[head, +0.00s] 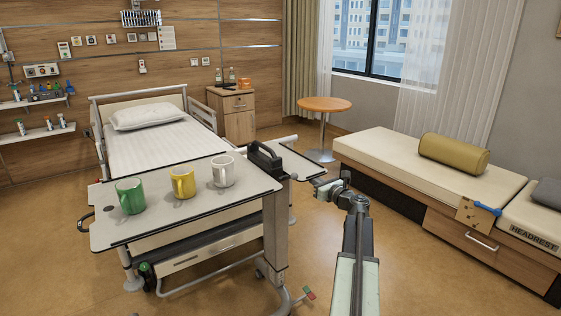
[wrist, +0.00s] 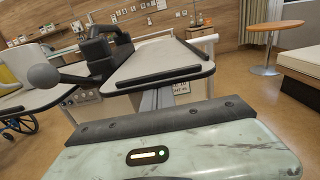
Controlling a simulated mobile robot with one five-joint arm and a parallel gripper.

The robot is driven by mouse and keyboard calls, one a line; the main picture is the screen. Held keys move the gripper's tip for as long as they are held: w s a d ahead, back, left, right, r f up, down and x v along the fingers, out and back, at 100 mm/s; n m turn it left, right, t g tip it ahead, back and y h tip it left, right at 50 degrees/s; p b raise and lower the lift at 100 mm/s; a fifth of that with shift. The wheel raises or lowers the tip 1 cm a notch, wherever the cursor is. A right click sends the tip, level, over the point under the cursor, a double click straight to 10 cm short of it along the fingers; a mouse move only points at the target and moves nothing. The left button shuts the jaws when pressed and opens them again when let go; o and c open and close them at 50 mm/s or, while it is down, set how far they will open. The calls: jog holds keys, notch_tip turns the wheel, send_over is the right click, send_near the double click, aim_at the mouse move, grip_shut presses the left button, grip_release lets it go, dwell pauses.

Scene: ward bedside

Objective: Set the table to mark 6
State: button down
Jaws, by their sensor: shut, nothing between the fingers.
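The overbed table (head: 150,222) stands across the bed, its grey top bearing a green mug (head: 130,196), a yellow mug (head: 182,184) and a white mug (head: 223,171). A black mechanism (head: 265,160) sits at its right end. A grey ball knob (head: 294,176) is beside it; a large ball knob on a black lever also shows in the wrist view (wrist: 43,76). A smaller grey panel with black edge strips (wrist: 160,60) lies beyond. My gripper (head: 319,187) is shut and empty, just right of the knob and apart from it. No numbered marks are readable.
The bed (head: 150,148) stands behind the table. A bedside cabinet (head: 238,118) and a round orange table (head: 323,104) are at the back. A cream couch (head: 400,160) with a yellow bolster (head: 453,154) is at the right. Floor is clear between couch and table.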

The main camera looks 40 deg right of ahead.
notch_tip(320, 180, up, 18)
jog(key=p, duration=1.7)
dwell(1.2)
jog(key=shift+f, duration=0.15)
jog(key=s, duration=0.9)
jog(key=shift+a+f+b, duration=0.3)
jog(key=shift+a+f, duration=0.05)
dwell(0.4)
